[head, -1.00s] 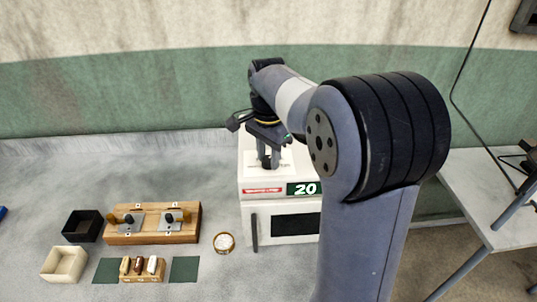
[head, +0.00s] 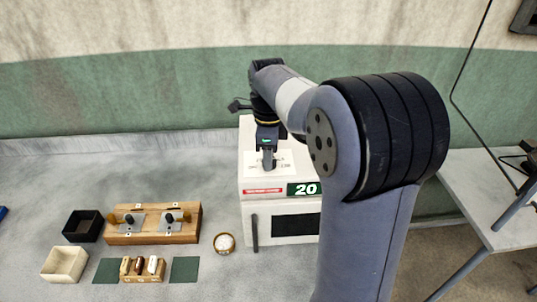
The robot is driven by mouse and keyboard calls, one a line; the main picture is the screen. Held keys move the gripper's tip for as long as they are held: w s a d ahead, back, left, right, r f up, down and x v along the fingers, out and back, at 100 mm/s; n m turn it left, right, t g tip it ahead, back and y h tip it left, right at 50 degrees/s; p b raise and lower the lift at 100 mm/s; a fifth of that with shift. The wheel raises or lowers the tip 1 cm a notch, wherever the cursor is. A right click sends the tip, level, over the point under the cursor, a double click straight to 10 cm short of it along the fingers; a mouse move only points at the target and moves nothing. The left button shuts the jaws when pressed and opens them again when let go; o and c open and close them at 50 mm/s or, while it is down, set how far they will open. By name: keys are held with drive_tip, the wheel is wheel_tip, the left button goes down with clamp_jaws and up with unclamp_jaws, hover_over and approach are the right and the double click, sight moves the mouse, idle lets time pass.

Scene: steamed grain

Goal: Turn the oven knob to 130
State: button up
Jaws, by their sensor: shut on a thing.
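The white oven (head: 252,188) stands on the grey worktop, right of the picture's middle-left. Its display (head: 304,188) reads 20. My gripper (head: 268,163) points down over the oven's top and is shut on the oven knob. The knob is dark and mostly hidden by the fingers, so its exact angle cannot be told. A white dial plate with small markings lies around the knob, too small to read. The oven's front door has a dark window and a dark upright handle (head: 255,233).
A wooden stand (head: 152,237) with metal plates, a black box (head: 84,226), a cream box (head: 64,264), a small block holder (head: 142,277), green mats and a small round bowl (head: 224,243) with white contents stand left of the oven. The worktop behind them is clear.

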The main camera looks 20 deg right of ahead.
drive_tip(key=shift+m, duration=0.6)
drive_tip(key=o, duration=1)
drive_tip(key=shift+c, duration=0.2)
wheel_tip(320, 180, up, 11)
drive_tip(key=b, duration=0.1)
drive_tip(key=shift+f, duration=0.1)
wheel_tip(320, 180, down, 11)
drive_tip(key=shift+r+p, duration=0.1)
drive_tip(key=shift+p, duration=0.45)
